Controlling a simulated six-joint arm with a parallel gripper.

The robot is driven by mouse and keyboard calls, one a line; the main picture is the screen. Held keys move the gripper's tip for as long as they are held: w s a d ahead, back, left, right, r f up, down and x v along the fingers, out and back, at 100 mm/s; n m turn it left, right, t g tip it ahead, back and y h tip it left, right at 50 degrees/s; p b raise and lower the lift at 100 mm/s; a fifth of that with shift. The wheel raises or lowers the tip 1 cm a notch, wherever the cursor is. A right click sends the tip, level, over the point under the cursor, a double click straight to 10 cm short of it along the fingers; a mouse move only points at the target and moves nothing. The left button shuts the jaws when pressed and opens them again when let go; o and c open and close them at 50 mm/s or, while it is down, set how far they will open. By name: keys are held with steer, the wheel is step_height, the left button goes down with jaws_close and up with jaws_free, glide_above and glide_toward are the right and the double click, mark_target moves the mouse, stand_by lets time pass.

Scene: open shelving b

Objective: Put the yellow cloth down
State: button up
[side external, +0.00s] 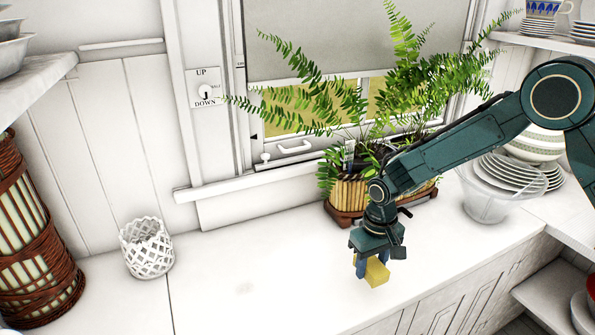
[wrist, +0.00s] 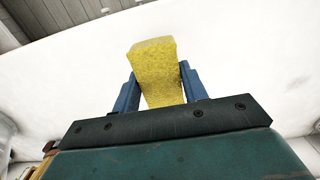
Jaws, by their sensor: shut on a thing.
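The yellow cloth (side external: 377,271) looks like a thick yellow block in the side view. It also fills the space between the blue fingers in the wrist view (wrist: 158,72). My gripper (side external: 367,268) is shut on it, with one finger on each side in the wrist view (wrist: 157,88). The cloth is over the white counter (side external: 260,275), toward its front edge. I cannot tell whether its underside touches the counter.
A fern in a wooden planter (side external: 348,195) stands behind my arm against the window. A white lattice holder (side external: 147,248) and a wicker basket (side external: 35,240) are at left. Plates (side external: 512,170) and a glass bowl (side external: 484,204) are at right. The middle counter is clear.

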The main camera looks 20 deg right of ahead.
mark_target(367, 287)
steer(key=shift+f, duration=2.2)
steer(key=shift+f, duration=0.15)
steer(key=o, duration=1.1)
steer(key=shift+c, duration=0.2)
step_height(367, 287, up, 12)
steer(key=shift+r, duration=0.2)
